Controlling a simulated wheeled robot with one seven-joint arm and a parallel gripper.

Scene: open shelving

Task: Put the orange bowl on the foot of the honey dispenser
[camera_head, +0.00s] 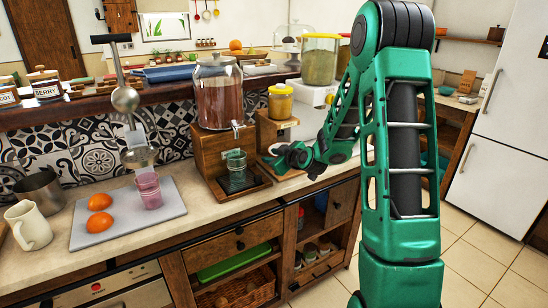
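My gripper (284,158) is low over the counter, right of the large drink dispenser and in front of a smaller wooden stand. Its dark fingers are small and partly overlapped, so I cannot tell whether they are open or hold anything. A jar of yellow, honey-like contents (280,103) sits on that stand (270,131); it may be the honey dispenser. The foot of the stand is mostly hidden behind my gripper. I cannot make out an orange bowl for certain; a small pale, reddish-edged shape beside the fingers is too unclear to name.
The drink dispenser (219,92) has a tap above a glass (236,160) on its wooden base. A grey tray (82,232) at left holds two orange halves (100,202) and a pink cup (148,187). A cream jug (28,225) stands at far left.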

